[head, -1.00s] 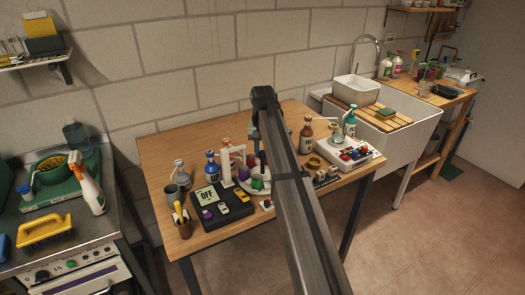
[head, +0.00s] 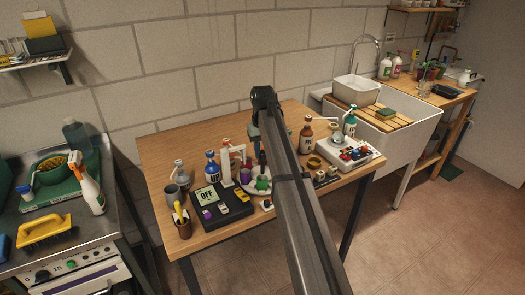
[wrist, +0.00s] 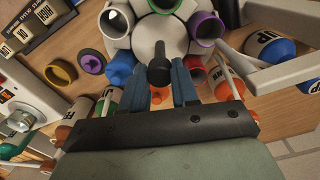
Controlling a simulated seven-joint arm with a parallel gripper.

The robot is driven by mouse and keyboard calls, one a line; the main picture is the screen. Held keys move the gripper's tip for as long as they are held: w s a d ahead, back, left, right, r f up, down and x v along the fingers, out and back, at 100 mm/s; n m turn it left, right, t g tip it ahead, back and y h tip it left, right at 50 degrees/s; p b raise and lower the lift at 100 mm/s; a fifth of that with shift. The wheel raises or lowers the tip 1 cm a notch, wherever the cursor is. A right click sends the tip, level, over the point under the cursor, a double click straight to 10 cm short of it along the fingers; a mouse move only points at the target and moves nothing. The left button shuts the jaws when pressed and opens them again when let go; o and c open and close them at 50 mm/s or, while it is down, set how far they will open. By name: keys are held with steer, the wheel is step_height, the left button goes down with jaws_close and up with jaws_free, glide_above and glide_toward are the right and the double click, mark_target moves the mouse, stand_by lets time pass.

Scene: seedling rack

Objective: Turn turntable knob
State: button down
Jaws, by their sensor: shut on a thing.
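The turntable (wrist: 150,32) is a pale disc with coloured cups around it, at the top of the wrist view. Its dark upright knob (wrist: 158,68) stands between the blue fingers of my gripper (wrist: 161,76), which are shut on it. In the head view the turntable (head: 250,189) sits mid-table, its right side hidden behind my arm. A green cup (head: 263,183) and a purple cup (head: 246,175) show on it. My gripper is mostly hidden behind my arm in the head view.
A black scale reading OFF (head: 238,212) stands front left of the turntable. Blue (head: 212,170) and brown (head: 306,136) bottles stand close by. A white panel with coloured controls (head: 370,158) is at the right. The table's back left is clear.

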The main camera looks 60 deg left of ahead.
steer(key=c, duration=0.8)
jaws_free()
steer(key=shift+c, duration=0.2)
steer(key=shift+r, duration=0.1)
step_height(320, 180, up, 14)
steer(key=shift+f, duration=0.2)
